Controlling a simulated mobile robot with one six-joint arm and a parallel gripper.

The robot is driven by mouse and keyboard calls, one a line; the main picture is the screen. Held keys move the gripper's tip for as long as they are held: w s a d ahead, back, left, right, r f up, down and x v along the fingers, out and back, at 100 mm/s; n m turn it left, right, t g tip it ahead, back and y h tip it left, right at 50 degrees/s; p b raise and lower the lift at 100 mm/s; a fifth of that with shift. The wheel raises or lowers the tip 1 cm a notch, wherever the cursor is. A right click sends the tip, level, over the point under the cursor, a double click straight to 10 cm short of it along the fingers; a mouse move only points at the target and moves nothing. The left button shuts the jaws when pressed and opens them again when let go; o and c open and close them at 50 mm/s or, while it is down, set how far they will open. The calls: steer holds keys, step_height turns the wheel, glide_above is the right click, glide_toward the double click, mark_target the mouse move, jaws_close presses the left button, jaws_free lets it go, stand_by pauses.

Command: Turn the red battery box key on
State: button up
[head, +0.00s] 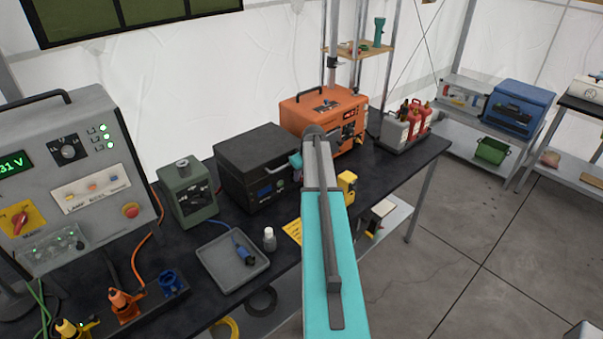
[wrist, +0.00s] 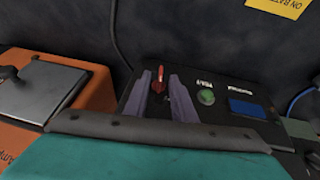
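The battery box (head: 255,168) is a dark case on the black table in the head view, left of the orange generator. Its front panel (wrist: 228,108) fills the middle right of the wrist view, with a round green button and a blue display. The red key (wrist: 159,78) sits on that panel, its handle pointing up in the picture. My gripper (wrist: 162,88) is open in front of the panel, its two purple-grey fingers on either side of the key. I cannot tell whether they touch it. In the head view my arm hides the key and most of the gripper.
The orange generator (head: 325,118) stands close beside the box and also shows in the wrist view (wrist: 45,95). Floor is clear at right.

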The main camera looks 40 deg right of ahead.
jaws_close()
steer(key=shift+d+f+y, duration=0.1)
steer(key=shift+d+y, duration=0.1)
steer(key=shift+y, duration=0.1)
steer(key=y+b, duration=0.1)
steer(key=y, duration=0.1)
steer(key=d+m+y+b, duration=0.1)
steer(key=y, duration=0.1)
steer(key=y+b, duration=0.2)
steer(key=shift+d+f+m+t+y, duration=0.3)
steer(key=shift+d+t, duration=0.05)
steer(key=shift+t, duration=0.05)
steer(key=shift+d+y+b, duration=0.1)
steer(key=shift+y+b, duration=0.35)
steer(key=shift+y, duration=0.65)
steer(key=shift+s+m, duration=0.1)
steer(key=shift+m, duration=0.2)
